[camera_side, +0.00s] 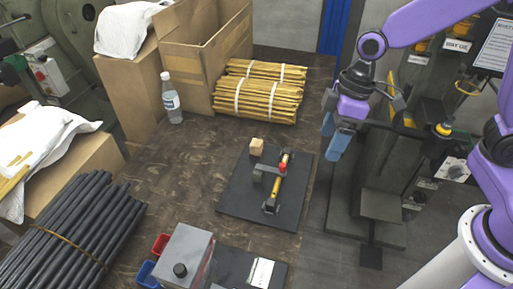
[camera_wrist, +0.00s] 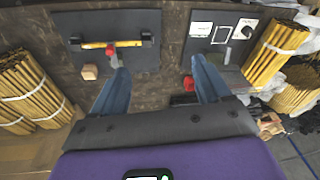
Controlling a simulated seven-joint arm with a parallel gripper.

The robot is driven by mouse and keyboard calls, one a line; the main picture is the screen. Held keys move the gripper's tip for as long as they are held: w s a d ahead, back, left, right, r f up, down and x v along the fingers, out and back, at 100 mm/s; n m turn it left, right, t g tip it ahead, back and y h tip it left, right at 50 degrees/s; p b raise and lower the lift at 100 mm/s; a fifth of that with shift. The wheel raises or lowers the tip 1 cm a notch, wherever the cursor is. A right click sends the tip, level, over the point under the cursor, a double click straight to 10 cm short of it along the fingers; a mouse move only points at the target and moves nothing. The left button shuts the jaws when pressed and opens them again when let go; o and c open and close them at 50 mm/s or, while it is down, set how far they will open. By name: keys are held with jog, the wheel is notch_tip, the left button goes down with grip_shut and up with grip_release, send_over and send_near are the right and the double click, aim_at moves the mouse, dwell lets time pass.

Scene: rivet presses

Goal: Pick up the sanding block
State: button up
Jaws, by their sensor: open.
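My gripper (camera_side: 334,140) hangs in the air right of the board, well apart from the block. In the wrist view its blue fingers (camera_wrist: 159,68) are spread with nothing held between them.
Bundles of yellow sticks (camera_side: 258,98), a bottle (camera_side: 172,100) and cardboard boxes stand behind. Black rods (camera_side: 72,232) lie at the left. A grey box (camera_side: 184,257) and red and blue bins stand at the front. Bare table lies left of the board.

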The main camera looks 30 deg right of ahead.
jog(key=w+a+f+m+t+y, duration=0.1)
jog(key=w+f, duration=0.2)
jog(key=w, duration=0.5)
jog(key=w+f, duration=0.3)
jog(key=w, duration=0.4)
jog(key=m+t, duration=0.2)
send_near(259, 143)
jog(key=x, duration=1.1)
jog(key=shift+w+f, duration=0.1)
jog(key=shift+c, duration=0.3)
jog(key=c, duration=1)
